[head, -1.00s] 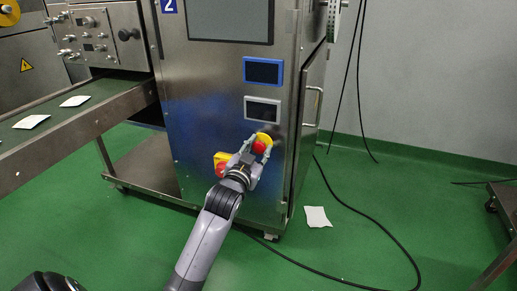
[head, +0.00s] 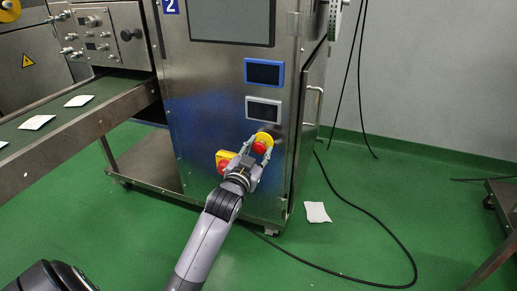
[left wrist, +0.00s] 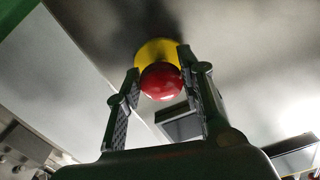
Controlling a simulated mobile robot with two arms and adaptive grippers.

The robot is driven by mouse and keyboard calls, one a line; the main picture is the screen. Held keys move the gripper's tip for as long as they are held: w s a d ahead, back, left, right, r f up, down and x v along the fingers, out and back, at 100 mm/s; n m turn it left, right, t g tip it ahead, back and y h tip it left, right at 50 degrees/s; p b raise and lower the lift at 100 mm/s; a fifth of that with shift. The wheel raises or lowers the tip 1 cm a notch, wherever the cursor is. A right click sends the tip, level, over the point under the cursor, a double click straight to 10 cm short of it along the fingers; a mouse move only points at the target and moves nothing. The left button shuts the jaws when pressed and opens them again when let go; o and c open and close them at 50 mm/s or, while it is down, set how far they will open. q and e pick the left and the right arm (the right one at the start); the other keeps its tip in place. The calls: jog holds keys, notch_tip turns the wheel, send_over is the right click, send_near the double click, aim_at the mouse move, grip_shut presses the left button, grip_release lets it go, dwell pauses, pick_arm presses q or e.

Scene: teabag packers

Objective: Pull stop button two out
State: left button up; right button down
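The stop button, a round red knob on a yellow base (head: 264,137), is on the front of the steel machine marked 2 (head: 215,90). My left gripper (head: 258,149) is at this button, with one finger on each side of the red knob. In the left wrist view the red knob (left wrist: 161,82) lies between the fingertips (left wrist: 160,65), in front of its yellow base (left wrist: 155,50). The fingers are spread about the knob's width or slightly more; firm contact cannot be made out. My right gripper is not in view.
A second yellow-and-red control (head: 223,157) sits just left of my gripper. Two small screens, blue-framed (head: 264,72) and grey-framed (head: 263,109), are above. A conveyor (head: 75,122) with white packets is at left. A black cable (head: 385,228) and white packet (head: 317,212) lie on the floor.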

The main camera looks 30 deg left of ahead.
pick_arm(q)
jog(key=o, duration=0.4)
jog(key=v, duration=1.2)
jog(key=shift+r, duration=0.1)
